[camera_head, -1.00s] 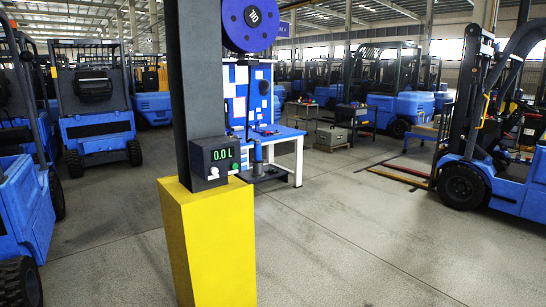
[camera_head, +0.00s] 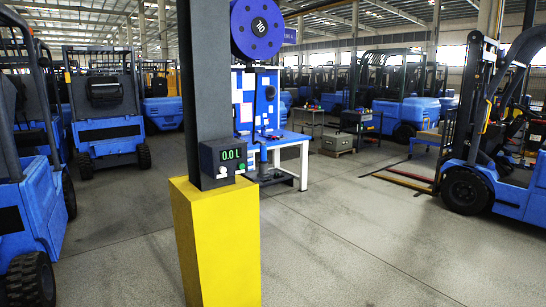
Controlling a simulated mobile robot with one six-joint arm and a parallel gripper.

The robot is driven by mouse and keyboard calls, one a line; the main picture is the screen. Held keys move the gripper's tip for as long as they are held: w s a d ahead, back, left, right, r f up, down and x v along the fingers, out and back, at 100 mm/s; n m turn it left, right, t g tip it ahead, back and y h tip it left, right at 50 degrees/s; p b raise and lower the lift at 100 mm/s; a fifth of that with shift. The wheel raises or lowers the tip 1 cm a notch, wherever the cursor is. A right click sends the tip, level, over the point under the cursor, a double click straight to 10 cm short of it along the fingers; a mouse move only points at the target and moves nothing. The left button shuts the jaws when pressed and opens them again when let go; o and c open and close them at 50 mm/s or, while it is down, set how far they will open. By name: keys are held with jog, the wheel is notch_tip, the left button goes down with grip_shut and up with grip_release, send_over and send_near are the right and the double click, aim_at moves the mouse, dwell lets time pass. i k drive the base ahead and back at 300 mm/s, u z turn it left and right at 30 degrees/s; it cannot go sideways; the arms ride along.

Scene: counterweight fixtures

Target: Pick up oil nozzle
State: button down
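A dark grey column on a yellow base (camera_head: 218,245) stands in the near middle. It carries a dark box with a green display reading 0.0 L (camera_head: 228,156) and a blue round reel (camera_head: 257,27) marked 10. A small dark upright shape (camera_head: 263,160) shows just right of the display box. It may be the oil nozzle, but it is too small and dark to tell. My gripper is not in view.
A blue and white workbench (camera_head: 290,142) stands behind the column. Blue forklifts stand at the left (camera_head: 40,215), back left (camera_head: 103,125) and right (camera_head: 480,185). Open concrete floor lies right of the yellow base.

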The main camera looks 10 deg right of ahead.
aim_at(263, 147)
jog(key=u, duration=0.1)
jog(key=i, duration=0.95)
jog(key=u, duration=4.8)
jog(key=i, duration=0.15)
jog(key=z, duration=2.95)
